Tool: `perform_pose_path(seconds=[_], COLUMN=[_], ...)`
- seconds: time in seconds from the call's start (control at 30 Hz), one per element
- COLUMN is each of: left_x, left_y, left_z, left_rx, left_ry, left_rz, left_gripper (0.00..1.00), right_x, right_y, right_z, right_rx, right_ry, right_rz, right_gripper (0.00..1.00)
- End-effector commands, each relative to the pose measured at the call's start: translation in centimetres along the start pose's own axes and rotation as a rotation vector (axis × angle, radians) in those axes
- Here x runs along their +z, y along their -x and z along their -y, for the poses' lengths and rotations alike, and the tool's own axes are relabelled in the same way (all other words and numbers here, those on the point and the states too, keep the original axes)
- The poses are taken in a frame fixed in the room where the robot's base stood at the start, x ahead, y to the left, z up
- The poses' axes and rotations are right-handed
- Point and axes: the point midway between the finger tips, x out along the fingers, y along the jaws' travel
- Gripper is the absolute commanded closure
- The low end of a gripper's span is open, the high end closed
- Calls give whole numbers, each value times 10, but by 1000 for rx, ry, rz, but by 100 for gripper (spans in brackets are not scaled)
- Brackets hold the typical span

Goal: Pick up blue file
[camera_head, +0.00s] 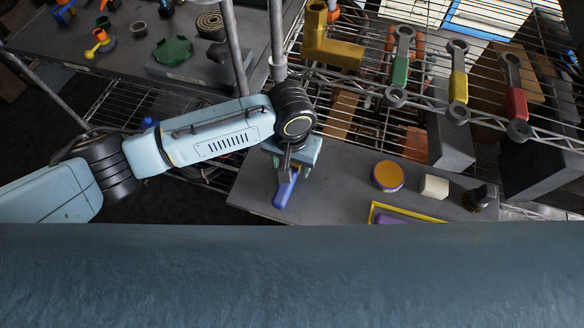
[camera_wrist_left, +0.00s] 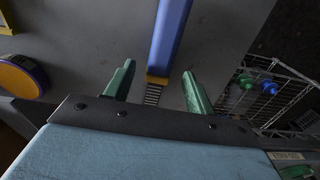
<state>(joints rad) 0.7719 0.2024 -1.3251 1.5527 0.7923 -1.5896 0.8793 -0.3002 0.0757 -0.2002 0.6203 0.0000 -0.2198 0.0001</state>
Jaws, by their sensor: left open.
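The blue file (camera_head: 285,191) lies on the grey board (camera_head: 335,185). In the left wrist view its blue handle (camera_wrist_left: 168,38) runs down from the top edge to an orange band, with a ridged metal part below it. My left gripper (camera_head: 291,170) is over the file and hides part of it in the head view. In the left wrist view the two green fingers of the left gripper (camera_wrist_left: 158,70) are apart, one on each side of the file, and nothing is held. I cannot tell how high the fingertips are above the board. My right gripper is not in view.
A yellow-topped purple disc (camera_head: 388,175), a white block (camera_head: 434,186), a black piece (camera_head: 480,198) and a yellow frame (camera_head: 425,218) are on the board's right. Wrenches, including a green-handled one (camera_head: 400,68), sit on the wire rack behind. A table with parts (camera_head: 110,65) is at upper left.

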Motion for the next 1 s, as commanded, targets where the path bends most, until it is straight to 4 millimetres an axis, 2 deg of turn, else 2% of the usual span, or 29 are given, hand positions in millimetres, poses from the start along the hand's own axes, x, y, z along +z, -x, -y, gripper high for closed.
perform_pose_path(seconds=[0.13,0.37,0.47,0.8,1.0], left_x=[-1,-1,-1,-1,-1], left_y=[-15,-17,-17,-16,-16], left_z=[0,0,0,0,0], left_rx=[-1,0,0,1,1], left_ry=[0,0,0,0,0], left_rz=[-1,-2,-2,-2,-3], left_gripper=[45,45,56,100,100], right_x=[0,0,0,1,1], right_y=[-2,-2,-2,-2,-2], right_z=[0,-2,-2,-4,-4], right_rx=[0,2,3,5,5], right_ry=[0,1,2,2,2], right_rz=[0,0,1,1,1], right_gripper=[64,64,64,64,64])
